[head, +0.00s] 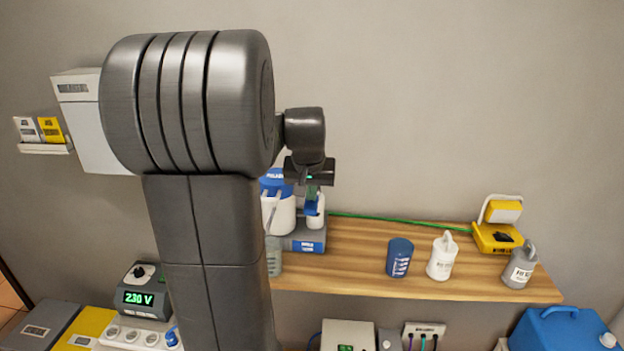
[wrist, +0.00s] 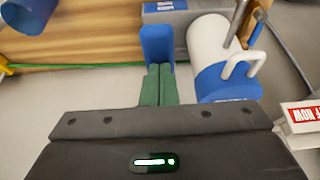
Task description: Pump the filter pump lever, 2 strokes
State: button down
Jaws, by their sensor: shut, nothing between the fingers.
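The filter pump stands on the wooden shelf, with a white body and blue lid (head: 276,183) on a grey-blue base (head: 306,240). In the wrist view its white body (wrist: 212,42) and blue lid (wrist: 228,84) lie right of my fingers. The blue lever (head: 311,207) is beside the body; it also shows in the wrist view (wrist: 157,45). My gripper (wrist: 158,84) is shut with its green fingertips together, empty, at the lever's near end. I cannot tell whether they touch. In the head view my gripper (head: 312,190) is just above the lever.
Shelf between pump and cup is clear.

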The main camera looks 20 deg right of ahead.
jog(key=shift+r+p, duration=2.1)
jog(key=shift+r, duration=0.8)
notch_tip(320, 180, up, 5)
jog(key=p, duration=0.4)
jog(key=shift+f, duration=0.1)
jog(key=shift+f+b, duration=2.7)
jog(key=shift+f, duration=0.6)
